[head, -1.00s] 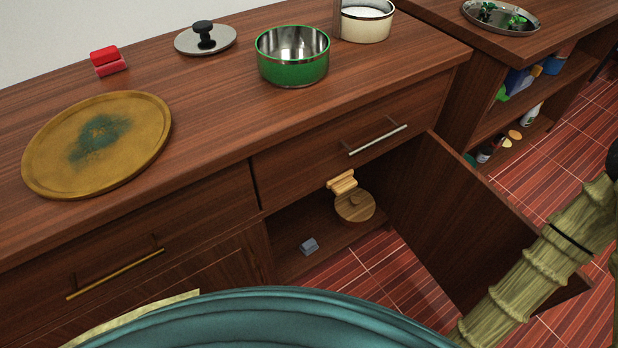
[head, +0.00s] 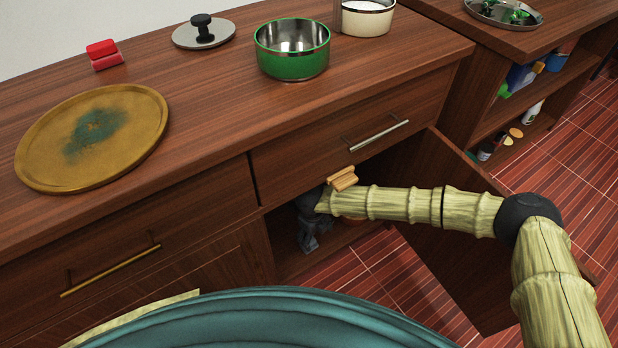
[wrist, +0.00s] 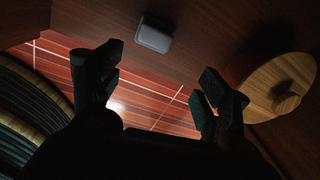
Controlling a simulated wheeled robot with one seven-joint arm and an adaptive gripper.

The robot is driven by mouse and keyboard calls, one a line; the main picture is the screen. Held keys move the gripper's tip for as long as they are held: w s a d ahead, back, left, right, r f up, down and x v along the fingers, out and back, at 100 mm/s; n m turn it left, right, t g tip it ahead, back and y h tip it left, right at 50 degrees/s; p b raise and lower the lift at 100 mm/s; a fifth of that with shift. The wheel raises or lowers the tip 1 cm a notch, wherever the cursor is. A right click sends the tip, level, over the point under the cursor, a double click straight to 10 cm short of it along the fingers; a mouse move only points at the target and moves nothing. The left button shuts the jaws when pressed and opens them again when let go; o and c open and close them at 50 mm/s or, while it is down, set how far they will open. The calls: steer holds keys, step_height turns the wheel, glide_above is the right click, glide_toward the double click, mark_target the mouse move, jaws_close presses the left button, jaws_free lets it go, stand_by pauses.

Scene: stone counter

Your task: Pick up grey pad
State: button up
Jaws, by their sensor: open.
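The grey pad (wrist: 154,35) lies on the floor of the open lower cabinet, a small rounded grey block in the wrist view. In the head view my arm and gripper now hide it. My gripper (head: 308,238) is inside the cabinet opening, below the drawer. In the wrist view my gripper (wrist: 160,83) is open and empty, its two dark fingers well apart. The pad shows beyond the fingertips, between them and nearer the left one, apart from both.
A round wooden lid (wrist: 278,88) with a knob sits right of my gripper in the cabinet. The open cabinet door (head: 450,215) stands right of the opening. A drawer (head: 350,135) is above. A green pot (head: 292,60) and a tan plate (head: 60,165) are on the counter.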

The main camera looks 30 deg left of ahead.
steer(key=shift+w+a+r+m+g, duration=0.1)
steer(key=shift+a+r+m+g, duration=0.1)
steer(key=shift+a+r+m, duration=0.25)
steer(key=shift+w+a+r+m+g, duration=0.1)
steer(key=shift+a+m+g, duration=0.15)
steer(key=shift+a, duration=0.45)
step_height(320, 180, down, 5)
steer(key=shift+f+b, duration=0.2)
steer(key=shift+b, duration=0.9)
steer(key=shift+s+f+b, duration=0.2)
steer(key=shift+f+b, duration=1.3)
steer(key=shift+f, duration=1.05)
steer(key=c, duration=1)
